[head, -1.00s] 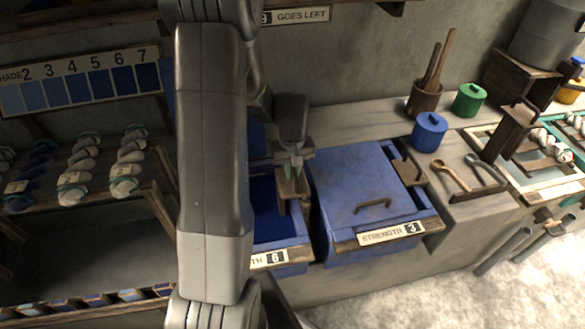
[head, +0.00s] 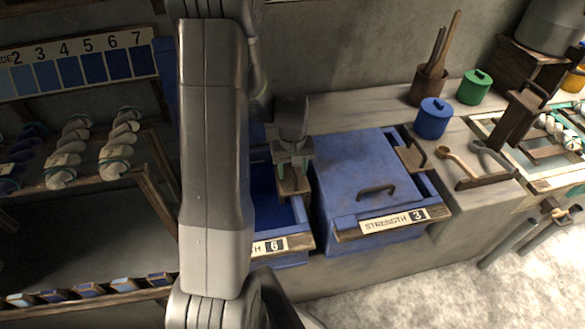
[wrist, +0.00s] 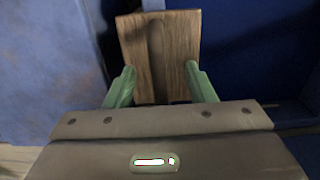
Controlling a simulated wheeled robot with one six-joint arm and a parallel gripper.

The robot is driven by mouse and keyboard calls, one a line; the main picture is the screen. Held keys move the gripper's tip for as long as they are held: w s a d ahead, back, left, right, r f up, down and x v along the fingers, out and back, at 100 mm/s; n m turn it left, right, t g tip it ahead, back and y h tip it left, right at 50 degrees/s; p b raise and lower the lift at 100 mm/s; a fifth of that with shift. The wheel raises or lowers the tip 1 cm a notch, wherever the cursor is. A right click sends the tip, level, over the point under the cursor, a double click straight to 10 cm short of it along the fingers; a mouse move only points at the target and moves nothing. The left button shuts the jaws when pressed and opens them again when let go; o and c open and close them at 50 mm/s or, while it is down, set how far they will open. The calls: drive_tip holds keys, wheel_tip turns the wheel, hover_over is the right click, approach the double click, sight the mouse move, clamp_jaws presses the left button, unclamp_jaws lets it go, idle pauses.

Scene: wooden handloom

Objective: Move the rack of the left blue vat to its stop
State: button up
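The left blue vat (head: 297,245) is open, with dark blue inside, and its label shows a 6. My arm hides its left part. The rack's wooden piece (head: 293,185) stands at the vat's right side; its lower part is hidden. My gripper (head: 292,165) is over the vat, at this piece.
A lidded blue vat (head: 365,170) labelled strength 3 stands close on the right, with its own wooden piece (head: 410,157). A blue pot (head: 433,120), a green pot (head: 474,88) and spoons (head: 465,168) are on the ledge. Yarn shelves (head: 90,165) are at the left.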

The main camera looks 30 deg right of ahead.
drive_tip(key=o, duration=0.8)
drive_tip(key=shift+r, duration=0.1)
wheel_tip(320, 180, up, 7)
drive_tip(key=p, duration=0.5)
